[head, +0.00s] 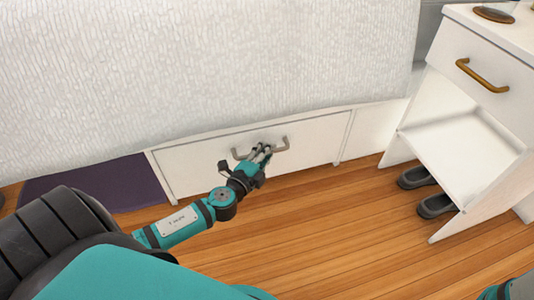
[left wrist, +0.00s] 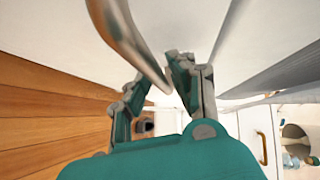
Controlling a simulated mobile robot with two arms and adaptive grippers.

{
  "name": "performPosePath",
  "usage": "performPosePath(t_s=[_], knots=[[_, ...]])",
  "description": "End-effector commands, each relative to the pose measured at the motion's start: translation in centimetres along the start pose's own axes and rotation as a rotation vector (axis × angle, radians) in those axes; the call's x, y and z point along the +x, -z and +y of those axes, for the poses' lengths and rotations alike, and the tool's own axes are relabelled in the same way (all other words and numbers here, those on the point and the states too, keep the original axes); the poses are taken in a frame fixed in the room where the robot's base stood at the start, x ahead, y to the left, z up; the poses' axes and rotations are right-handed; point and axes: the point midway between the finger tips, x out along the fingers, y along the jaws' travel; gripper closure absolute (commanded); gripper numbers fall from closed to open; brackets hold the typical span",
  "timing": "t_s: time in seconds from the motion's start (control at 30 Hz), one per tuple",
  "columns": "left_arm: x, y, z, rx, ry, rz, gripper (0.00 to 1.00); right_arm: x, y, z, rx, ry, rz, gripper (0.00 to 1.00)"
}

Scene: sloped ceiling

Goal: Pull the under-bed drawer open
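The white under-bed drawer (head: 200,170) is low under the bed and looks flush with the frame around it. Its grey bar handle (head: 281,145) runs across the front. My left gripper (head: 261,152) is at the middle of the handle, with its fingers close together there. In the left wrist view the handle (left wrist: 132,40) runs down between the two converging fingertips (left wrist: 158,75), which look closed on it. The exact finger contact is partly hidden. My right gripper is out of view.
The bed's pale textured cover (head: 210,60) hangs above the drawer. A white nightstand (head: 465,150) with a brass handle stands to the right, dark shoes (head: 416,177) beneath it. A purple mat (head: 95,183) lies at left. Wooden floor (head: 310,220) before the drawer is clear apart from my arm.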

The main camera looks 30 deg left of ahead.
Motion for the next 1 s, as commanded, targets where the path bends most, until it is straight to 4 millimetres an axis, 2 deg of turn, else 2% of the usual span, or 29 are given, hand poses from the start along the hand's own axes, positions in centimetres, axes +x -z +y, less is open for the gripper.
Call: performPosePath(t_s=[0.37, 0.53, 1.0], knots=[[0.55, 0.00, -0.03, 0.000, 0.000, 0.000, 0.77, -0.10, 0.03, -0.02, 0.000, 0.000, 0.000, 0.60], [0.54, 0.00, -0.02, 0.000, -0.001, 0.000, 0.99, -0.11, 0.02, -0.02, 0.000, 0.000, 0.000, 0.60], [0.54, 0.02, 0.15, 0.001, -0.003, 0.000, 1.00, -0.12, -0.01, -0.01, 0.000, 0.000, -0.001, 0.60]])
